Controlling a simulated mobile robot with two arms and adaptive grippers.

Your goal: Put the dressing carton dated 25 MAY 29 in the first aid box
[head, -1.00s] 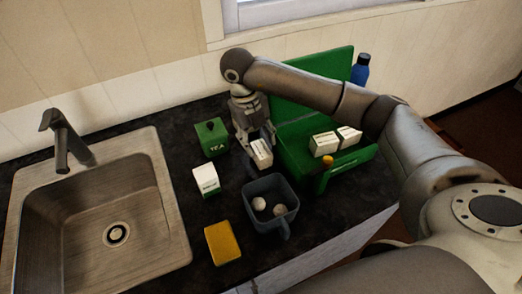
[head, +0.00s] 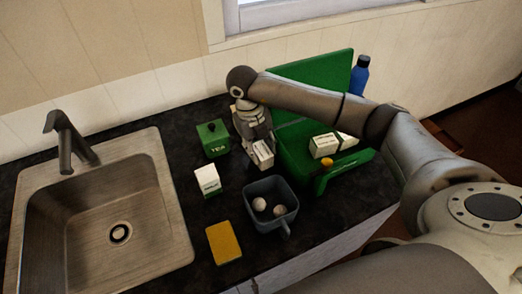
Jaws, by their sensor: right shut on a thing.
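My right gripper (head: 254,145) points down and is shut on a small white carton (head: 263,154), just left of the green first aid box (head: 294,165). The box stands open with its lid (head: 325,85) raised at the back. Two white cartons lie in the box; the nearer one (head: 324,145) shows clearly, the other (head: 346,142) is partly hidden by my right arm. Another white carton (head: 207,181) stands on the counter to the left. The dates on the cartons are too small to read. My left gripper is not in view.
A green TEA tin (head: 213,138) stands left of my right gripper. A grey container (head: 270,189) with two round pale things is in front. A yellow sponge (head: 223,243), a sink (head: 95,215) and a blue bottle (head: 360,75) are also around.

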